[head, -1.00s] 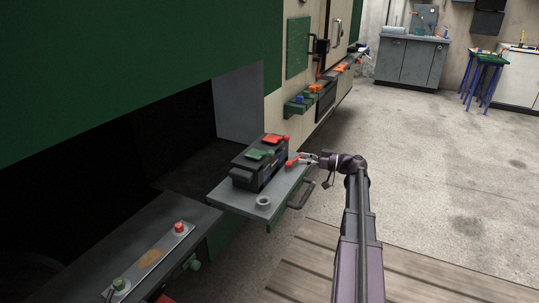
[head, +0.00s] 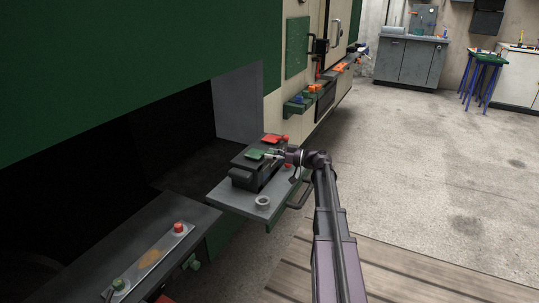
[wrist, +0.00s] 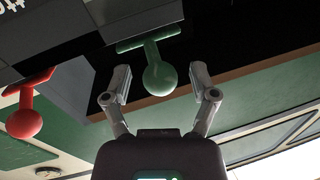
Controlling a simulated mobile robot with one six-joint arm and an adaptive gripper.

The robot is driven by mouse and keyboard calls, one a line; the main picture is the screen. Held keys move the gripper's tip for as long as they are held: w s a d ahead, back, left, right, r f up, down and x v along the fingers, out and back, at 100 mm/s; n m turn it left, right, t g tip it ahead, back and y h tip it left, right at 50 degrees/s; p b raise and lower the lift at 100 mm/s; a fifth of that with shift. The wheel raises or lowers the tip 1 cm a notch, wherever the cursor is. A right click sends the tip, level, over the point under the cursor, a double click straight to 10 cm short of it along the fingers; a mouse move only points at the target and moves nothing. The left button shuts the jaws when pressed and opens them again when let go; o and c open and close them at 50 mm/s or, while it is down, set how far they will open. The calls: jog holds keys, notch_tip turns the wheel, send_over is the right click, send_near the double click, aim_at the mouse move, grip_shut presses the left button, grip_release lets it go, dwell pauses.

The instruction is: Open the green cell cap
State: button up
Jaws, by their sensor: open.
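The green cell cap (head: 255,154) is on top of a black battery (head: 244,176) on a grey pull-out tray. In the wrist view the cap shows as a green bar with a rounded tab (wrist: 158,76). My gripper (wrist: 160,82) is open, with one finger on each side of that tab. I see a gap on both sides, and nothing is held. In the head view my gripper (head: 271,155) is just right of the green cap. A red cap (head: 272,139) is behind it on the battery, and also shows at left in the wrist view (wrist: 25,121).
A grey ring (head: 262,201) lies on the tray (head: 235,203) in front of the battery. A red item (head: 288,166) shows partly beside my arm. A lower bench at left carries a plate with red and green knobs (head: 179,227). Open floor lies to the right.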

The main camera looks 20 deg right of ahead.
jog(key=shift+a, duration=0.1)
grip_shut()
jog(key=shift+w+a, duration=0.1)
jog(key=shift+a, duration=0.05)
